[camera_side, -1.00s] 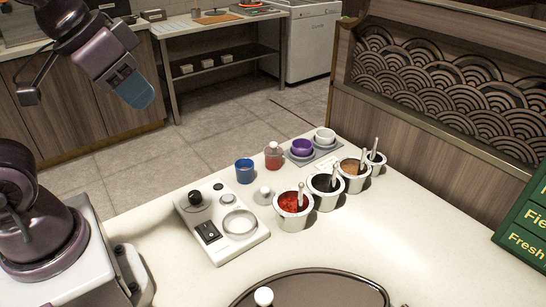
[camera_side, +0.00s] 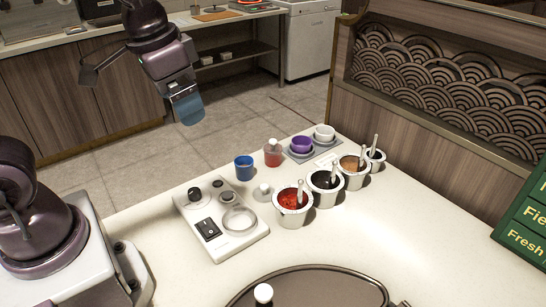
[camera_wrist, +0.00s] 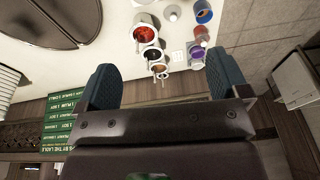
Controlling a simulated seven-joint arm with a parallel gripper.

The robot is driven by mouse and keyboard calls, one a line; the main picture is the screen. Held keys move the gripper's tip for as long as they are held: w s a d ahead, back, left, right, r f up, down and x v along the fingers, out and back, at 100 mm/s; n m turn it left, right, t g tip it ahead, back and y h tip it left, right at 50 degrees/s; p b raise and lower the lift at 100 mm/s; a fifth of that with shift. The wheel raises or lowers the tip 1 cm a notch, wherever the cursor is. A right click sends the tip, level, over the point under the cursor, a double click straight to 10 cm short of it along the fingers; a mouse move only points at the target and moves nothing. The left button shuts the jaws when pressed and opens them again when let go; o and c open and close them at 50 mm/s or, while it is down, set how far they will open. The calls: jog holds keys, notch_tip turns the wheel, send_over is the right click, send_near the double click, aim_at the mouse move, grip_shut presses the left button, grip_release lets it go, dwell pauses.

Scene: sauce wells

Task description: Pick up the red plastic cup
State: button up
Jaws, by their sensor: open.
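The red plastic cup (camera_side: 273,157) stands upright on the counter between a blue cup and a grey tray, with a small white piece showing at its top. In the wrist view the red cup (camera_wrist: 201,33) is near the top, right of centre. My gripper (camera_side: 187,108) is in the air, left of the cup and higher in the side view, with nothing between its fingers. In the wrist view the two teal fingers of my gripper (camera_wrist: 163,76) are wide apart.
The blue cup (camera_side: 244,168) is close on the left. The grey tray (camera_side: 312,155) holds a purple bowl (camera_side: 301,145) and a white bowl (camera_side: 324,133). Several white sauce wells with ladles, one a red sauce well (camera_side: 293,208), stand in front. A white device (camera_side: 221,219) is front left.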

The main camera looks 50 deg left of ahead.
jog(key=w+a+f+m+g+y, duration=0.1)
jog(key=w+f+m, duration=0.25)
jog(key=w, duration=0.25)
jog(key=w+a+f+m+g, duration=0.1)
jog(key=w+a+f+m, duration=0.1)
jog(key=w+f, duration=0.3)
jog(key=m+y, duration=0.3)
jog(key=m, duration=1.1)
send_near(275, 142)
jog(key=shift+m, duration=0.25)
jog(key=x, duration=0.7)
jog(key=shift+w+a+f, duration=0.1)
jog(key=shift+a+f, duration=0.05)
jog(key=shift+a, duration=0.1)
jog(key=shift+x, duration=2.65)
jog(key=shift+d, duration=0.2)
jog(key=c, duration=1)
